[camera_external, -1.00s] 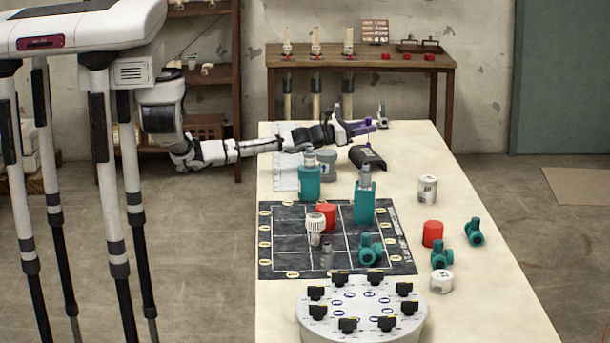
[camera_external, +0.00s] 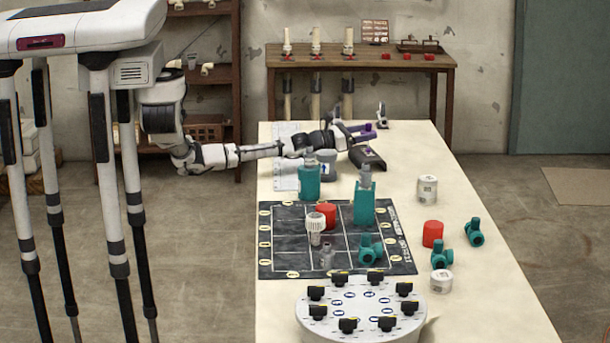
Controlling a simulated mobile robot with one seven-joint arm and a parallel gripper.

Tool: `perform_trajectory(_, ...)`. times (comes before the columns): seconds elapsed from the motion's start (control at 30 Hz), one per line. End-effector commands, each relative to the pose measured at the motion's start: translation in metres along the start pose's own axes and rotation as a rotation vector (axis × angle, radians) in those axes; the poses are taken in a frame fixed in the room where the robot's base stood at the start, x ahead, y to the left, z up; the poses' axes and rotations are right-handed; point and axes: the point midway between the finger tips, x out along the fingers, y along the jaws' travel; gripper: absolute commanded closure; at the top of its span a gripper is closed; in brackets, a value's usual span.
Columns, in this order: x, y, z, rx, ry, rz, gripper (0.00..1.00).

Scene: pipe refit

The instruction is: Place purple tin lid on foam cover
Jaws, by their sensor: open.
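My gripper (camera_external: 364,132) is open at the far end of the long table, just above and behind the dark, arched foam cover (camera_external: 370,160). Small purple pieces (camera_external: 368,127) show at its fingers; I cannot tell whether they are the tin lid or parts of the fingers. A tiny purple spot (camera_external: 368,151) shows at the top of the foam cover, too small to identify for sure as the purple tin lid. The gripper partly hides the space behind the cover.
A grey tin (camera_external: 326,166) stands left of the cover, close under my arm. Teal bottles (camera_external: 309,183) (camera_external: 364,203) stand nearer the camera. A dark grid mat (camera_external: 285,260) and a round knob board (camera_external: 362,310) lie in front. The table right of the cover is clear.

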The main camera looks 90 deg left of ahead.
Motion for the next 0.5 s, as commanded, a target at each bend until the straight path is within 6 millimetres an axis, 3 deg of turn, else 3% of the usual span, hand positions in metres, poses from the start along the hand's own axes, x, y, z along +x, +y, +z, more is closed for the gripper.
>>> perform_trajectory(0.13,0.000,0.000,0.006,0.000,0.000,0.000,0.33)
perform_trajectory(0.5,-0.057,0.002,0.002,0.003,-0.001,0.003,0.33)
